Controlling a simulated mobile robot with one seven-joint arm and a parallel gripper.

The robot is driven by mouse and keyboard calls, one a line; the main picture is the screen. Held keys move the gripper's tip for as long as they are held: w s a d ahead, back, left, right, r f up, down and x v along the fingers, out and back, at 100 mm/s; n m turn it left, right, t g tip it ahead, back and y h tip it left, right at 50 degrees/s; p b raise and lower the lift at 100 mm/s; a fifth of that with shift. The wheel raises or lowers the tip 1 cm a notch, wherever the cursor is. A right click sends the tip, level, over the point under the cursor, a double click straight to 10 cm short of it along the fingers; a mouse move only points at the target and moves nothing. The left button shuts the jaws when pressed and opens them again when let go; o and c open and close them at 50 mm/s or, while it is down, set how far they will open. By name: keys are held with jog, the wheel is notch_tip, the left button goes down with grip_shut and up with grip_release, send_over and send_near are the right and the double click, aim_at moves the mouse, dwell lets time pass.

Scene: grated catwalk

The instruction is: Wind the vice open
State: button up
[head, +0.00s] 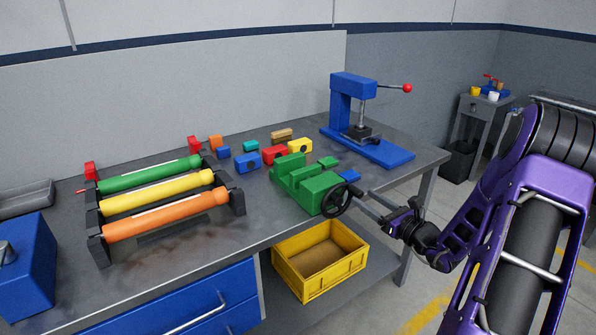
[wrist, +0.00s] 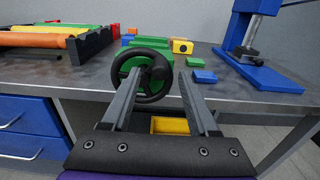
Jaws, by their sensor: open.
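The green vice (head: 305,187) sits on the grey workbench near its front edge. Its black handwheel (head: 338,200) faces the front, with a small knob on the rim. In the wrist view the handwheel (wrist: 141,76) stands between and beyond my gripper's fingers, with the green vice body (wrist: 180,74) behind it. My gripper (head: 367,203) is open, and its two fingers point at the wheel from the front right. In the wrist view the fingertips (wrist: 158,82) are spread on either side of the wheel's hub area. I cannot tell whether a finger touches the wheel.
A blue arbor press (head: 352,100) with a red-knobbed lever stands behind right. Several coloured blocks (head: 247,162) lie behind the vice. A rack of coloured rollers (head: 160,205) is at left. A yellow crate (head: 320,285) sits on the shelf below.

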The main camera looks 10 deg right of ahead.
jog(key=shift+v, duration=2.55)
